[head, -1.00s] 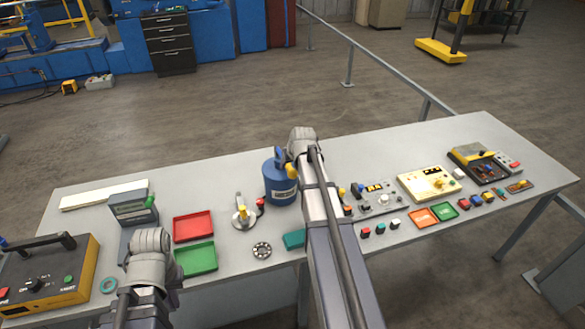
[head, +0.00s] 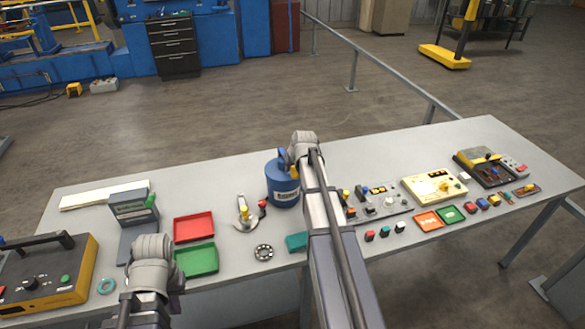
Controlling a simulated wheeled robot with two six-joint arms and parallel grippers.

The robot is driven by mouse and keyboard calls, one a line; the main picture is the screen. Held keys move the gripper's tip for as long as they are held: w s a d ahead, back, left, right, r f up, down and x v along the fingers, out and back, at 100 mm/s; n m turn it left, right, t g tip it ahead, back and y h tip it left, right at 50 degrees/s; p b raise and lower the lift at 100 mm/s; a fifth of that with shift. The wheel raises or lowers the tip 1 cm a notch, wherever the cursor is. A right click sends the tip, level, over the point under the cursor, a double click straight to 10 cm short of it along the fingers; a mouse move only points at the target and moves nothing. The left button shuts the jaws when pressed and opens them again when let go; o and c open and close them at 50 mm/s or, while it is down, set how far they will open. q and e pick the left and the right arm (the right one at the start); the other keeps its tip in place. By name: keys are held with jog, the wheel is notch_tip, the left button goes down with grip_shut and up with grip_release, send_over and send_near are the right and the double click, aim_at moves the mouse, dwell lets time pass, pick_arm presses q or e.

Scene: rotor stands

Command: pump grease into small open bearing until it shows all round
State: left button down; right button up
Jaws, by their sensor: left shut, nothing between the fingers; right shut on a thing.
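A small open bearing (head: 264,252), a dark-and-light ring, lies flat near the table's front edge, right of the green tray. A blue grease pump (head: 284,190) with a pale label and a blue top part stands behind it. My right gripper (head: 293,165) is at the pump's upper right side, beside a yellow part. It is shut on part of the pump, but its fingers are mostly hidden by my arm. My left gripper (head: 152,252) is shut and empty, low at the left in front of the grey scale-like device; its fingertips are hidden. Grease on the bearing cannot be made out.
Red (head: 194,227) and green (head: 197,261) trays, a teal block (head: 297,242) and a teal ring (head: 106,286) lie nearby. Boxes and small parts fill the right side. The back middle of the table is clear.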

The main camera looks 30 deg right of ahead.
grip_shut()
jog(key=shift+f, duration=0.1)
